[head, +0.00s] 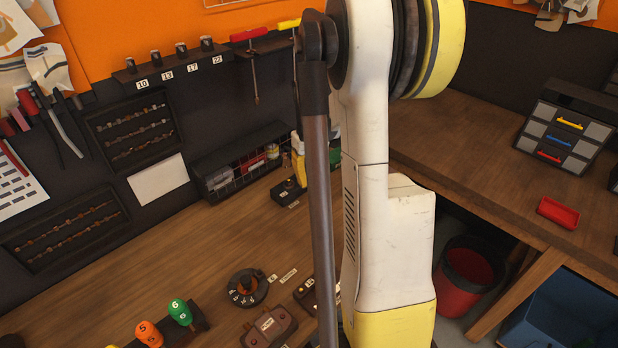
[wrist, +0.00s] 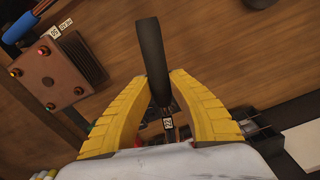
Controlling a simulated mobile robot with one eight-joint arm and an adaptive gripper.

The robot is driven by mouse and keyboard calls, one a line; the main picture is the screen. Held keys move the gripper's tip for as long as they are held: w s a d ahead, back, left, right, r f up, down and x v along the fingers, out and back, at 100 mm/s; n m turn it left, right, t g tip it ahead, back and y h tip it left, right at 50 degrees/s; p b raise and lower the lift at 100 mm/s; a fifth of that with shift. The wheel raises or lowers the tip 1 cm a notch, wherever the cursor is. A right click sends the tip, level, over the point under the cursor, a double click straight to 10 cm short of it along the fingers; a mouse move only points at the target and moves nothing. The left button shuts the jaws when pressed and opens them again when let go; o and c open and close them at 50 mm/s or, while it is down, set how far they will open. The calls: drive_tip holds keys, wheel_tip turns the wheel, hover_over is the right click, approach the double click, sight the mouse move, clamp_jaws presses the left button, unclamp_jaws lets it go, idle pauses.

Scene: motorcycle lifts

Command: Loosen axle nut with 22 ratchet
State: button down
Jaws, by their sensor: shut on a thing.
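In the wrist view, the two yellow fingers of my gripper (wrist: 164,84) are closed on a long black handle (wrist: 150,45), which I take to be the 22 ratchet. The handle sticks out past the fingertips over the wooden bench. A small tag reading 22 (wrist: 168,124) shows between the fingers, near the handle's lower end. The ratchet's head is hidden. In the head view my arm fills the middle, and neither my gripper nor the ratchet can be made out. The axle nut is not seen in either view.
In the head view, a wall rack (head: 170,68) holds pieces labelled 10, 13, 17 and 22. The wooden bench (head: 190,255) carries a round holder (head: 246,288) and colored-handled tools (head: 180,312). A red bin (head: 468,278) stands at right. A brown box (wrist: 58,72) shows in the wrist view.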

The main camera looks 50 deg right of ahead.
drive_tip(key=shift+s+f+b, duration=0.15)
drive_tip(key=shift+f+b, duration=0.25)
drive_tip(key=shift+f, duration=0.3)
wheel_tip(320, 180, down, 4)
drive_tip(key=b, duration=0.2)
drive_tip(key=shift+f+b, duration=0.2)
drive_tip(key=shift+b, duration=0.1)
drive_tip(key=shift+f, duration=0.15)
drive_tip(key=shift+f+b, duration=0.75)
drive_tip(key=shift+b, duration=0.55)
idle(1.9)
drive_tip(key=shift+d, duration=0.1)
drive_tip(key=shift+s+d+n+b, duration=0.15)
drive_tip(key=shift+s+d+n, duration=0.05)
drive_tip(key=shift+d+n, duration=0.6)
drive_tip(key=shift+s+d+n+b, duration=0.15)
drive_tip(key=shift+d+n, duration=0.45)
drive_tip(key=shift+d, duration=0.35)
